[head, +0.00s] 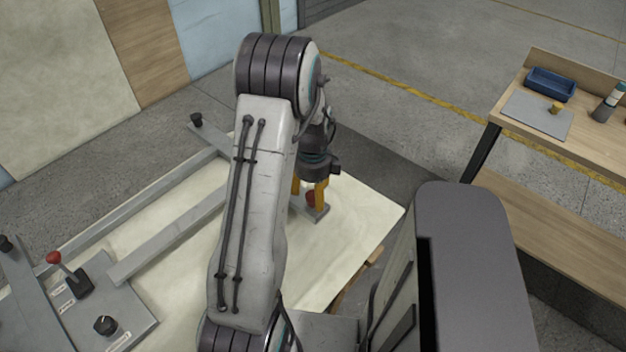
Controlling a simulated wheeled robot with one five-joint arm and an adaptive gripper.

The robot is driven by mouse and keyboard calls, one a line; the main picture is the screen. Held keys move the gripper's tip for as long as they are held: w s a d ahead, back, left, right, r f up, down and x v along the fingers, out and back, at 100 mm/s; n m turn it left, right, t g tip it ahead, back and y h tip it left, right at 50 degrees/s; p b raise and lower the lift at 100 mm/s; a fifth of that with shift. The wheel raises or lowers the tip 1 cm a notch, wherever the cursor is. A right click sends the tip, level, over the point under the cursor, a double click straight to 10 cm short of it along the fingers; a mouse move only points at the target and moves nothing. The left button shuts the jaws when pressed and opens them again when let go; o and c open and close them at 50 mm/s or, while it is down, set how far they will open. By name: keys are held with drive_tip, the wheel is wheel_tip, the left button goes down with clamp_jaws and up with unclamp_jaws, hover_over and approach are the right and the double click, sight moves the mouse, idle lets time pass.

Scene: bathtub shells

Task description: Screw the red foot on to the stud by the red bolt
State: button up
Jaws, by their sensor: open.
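My gripper (309,197) points down over the near right end of the grey frame on the pale shell (365,218). Its yellow fingers are open, with a small red part (311,199) between or just behind them. I cannot tell whether this part is the red foot or the red bolt, or whether the fingers touch it. It is at the end of a grey bar (318,214). My arm covers the middle of the frame, and no bare stud can be made out.
Black feet stand on the frame at the far corner (196,120) and far left (6,243). A panel at lower left carries a red-knobbed lever (54,258) and black dial (105,325). A wooden bench (590,135) at right holds a blue tray (550,84) and grey mat (530,118).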

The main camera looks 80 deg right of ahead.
wheel_tip(320, 180, up, 12)
drive_tip(key=shift+f, duration=0.2)
idle(0.4)
drive_tip(key=w+a+f+n+y, duration=0.15)
drive_tip(key=a+n, duration=0.75)
drive_tip(key=n, duration=1.1)
drive_tip(key=w+a+r+n+t, duration=0.1)
drive_tip(key=w+a+r+n, duration=0.2)
drive_tip(key=w+a+n, duration=0.3)
drive_tip(key=w+a+r+n+t+h, duration=0.1)
drive_tip(key=w+a+r+n, duration=0.2)
drive_tip(key=w+a+n, duration=0.4)
drive_tip(key=w+a+r+n+t, duration=0.1)
drive_tip(key=w+a+r+n, duration=0.3)
drive_tip(key=a, duration=1.2)
drive_tip(key=w+n, duration=0.2)
drive_tip(key=n, duration=0.2)
drive_tip(key=shift+w+a+n+t+h, duration=0.2)
drive_tip(key=shift+a+n+t+h, duration=0.1)
drive_tip(key=shift+a+t+h, duration=0.1)
drive_tip(key=shift+a+r+n, duration=0.1)
drive_tip(key=shift+a+n, duration=0.3)
drive_tip(key=shift+a, duration=0.15)
